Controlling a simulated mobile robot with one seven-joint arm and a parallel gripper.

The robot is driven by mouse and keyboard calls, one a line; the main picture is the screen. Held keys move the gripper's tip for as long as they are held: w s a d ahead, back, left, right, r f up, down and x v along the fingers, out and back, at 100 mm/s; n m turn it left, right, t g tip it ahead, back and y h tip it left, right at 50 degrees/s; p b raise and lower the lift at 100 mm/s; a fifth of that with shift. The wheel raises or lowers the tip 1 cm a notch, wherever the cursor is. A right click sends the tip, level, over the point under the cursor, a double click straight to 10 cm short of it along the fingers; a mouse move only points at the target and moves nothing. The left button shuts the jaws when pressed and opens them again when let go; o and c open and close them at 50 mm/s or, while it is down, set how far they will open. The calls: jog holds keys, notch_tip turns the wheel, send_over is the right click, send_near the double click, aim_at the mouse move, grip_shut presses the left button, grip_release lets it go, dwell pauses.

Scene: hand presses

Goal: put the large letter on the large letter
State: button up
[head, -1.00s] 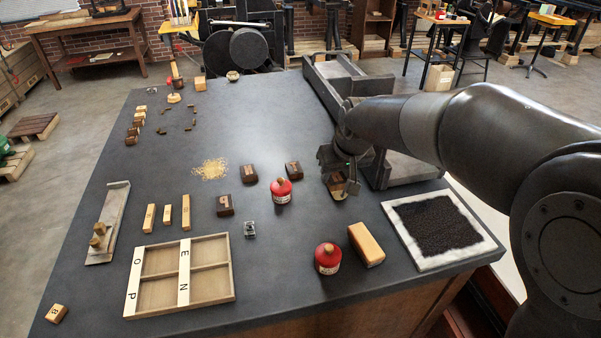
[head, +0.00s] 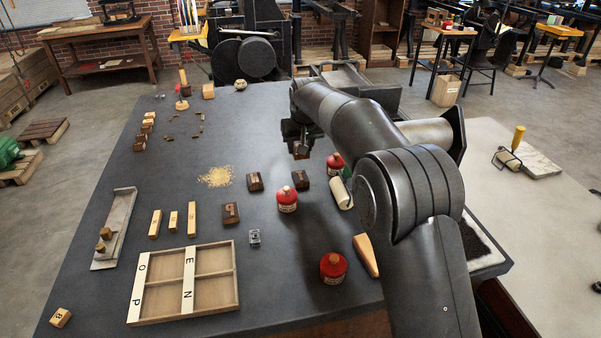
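Three dark wooden letter blocks lie on the grey table: a left one (head: 230,213), a middle one (head: 255,182) and a right one (head: 301,180). Their pale letters are too small to read surely. My gripper (head: 300,153) hangs above the table, just behind the right block and apart from it. A brown block-like piece (head: 300,150) shows between its fingers, so it appears shut on a dark letter block. My arm hides part of the gripper, and the held block's letter face cannot be seen.
Red tins (head: 287,200) (head: 333,268) stand near the blocks, another (head: 335,163) beside my arm. A white cylinder (head: 341,193) lies right of the right block. A divided wooden tray (head: 236,262) is at front left.

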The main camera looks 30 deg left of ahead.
aim_at(300, 174)
notch_tip(300, 174, down, 8)
jog(key=shift+f, duration=0.1)
dwell(0.4)
jog(key=o, duration=1)
jog(key=shift+f, duration=0.1)
jog(key=shift+c, duration=0.2)
jog(key=v, duration=1.2)
